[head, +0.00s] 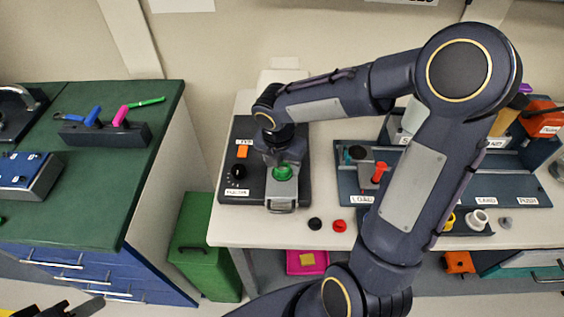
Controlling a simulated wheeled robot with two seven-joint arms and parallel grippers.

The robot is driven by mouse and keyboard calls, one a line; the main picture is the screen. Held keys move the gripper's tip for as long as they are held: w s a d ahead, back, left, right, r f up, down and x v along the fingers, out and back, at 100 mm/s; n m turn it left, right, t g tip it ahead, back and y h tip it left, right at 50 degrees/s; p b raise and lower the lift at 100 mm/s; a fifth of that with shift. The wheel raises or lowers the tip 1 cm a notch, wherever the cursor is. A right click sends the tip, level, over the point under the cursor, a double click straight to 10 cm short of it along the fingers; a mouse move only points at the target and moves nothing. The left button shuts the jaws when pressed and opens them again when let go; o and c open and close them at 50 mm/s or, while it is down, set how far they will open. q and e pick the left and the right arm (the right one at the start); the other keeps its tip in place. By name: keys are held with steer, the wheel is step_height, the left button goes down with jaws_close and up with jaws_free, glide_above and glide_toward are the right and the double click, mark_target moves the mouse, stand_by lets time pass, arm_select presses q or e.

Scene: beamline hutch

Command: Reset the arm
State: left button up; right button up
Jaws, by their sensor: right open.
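My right arm reaches up from the bottom and bends over to the left. My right gripper (281,160) points down, open, just above a green round knob or button (283,173) on a dark control box (263,187). The gripper partly covers the top of the green part, and I cannot tell whether they touch. The box also has an orange switch (242,152), a black knob (238,171) and a metal piece at its front. A dark shape at the bottom left edge may be part of my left gripper (75,307); its jaws cannot be made out.
A black cap (315,224) and a red cap (339,226) lie on the white table (240,232). A labelled dark tray (510,190) with a red-handled part (379,172) stands to the right, partly behind my arm. A green-topped bench (90,205) holds tools at left; a green bin (196,250) stands between.

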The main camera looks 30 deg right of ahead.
steer(key=r, duration=0.5)
steer(key=a+r, duration=0.1)
steer(key=r, duration=0.1)
steer(key=shift+s+r, duration=0.25)
steer(key=shift+s, duration=0.05)
steer(key=shift+s+r, duration=0.15)
steer(key=shift+s, duration=0.05)
steer(key=s+a+m+t+y, duration=0.1)
steer(key=s+m+t+y, duration=0.1)
steer(key=s+m, duration=0.6)
steer(key=s+a+r+m+t+y, duration=0.1)
steer(key=s+m, duration=0.6)
steer(key=m, duration=1.2)
steer(key=shift+s+a+r+t+y, duration=0.25)
steer(key=shift+s+a+t+y, duration=0.2)
steer(key=shift+t+y, duration=0.5)
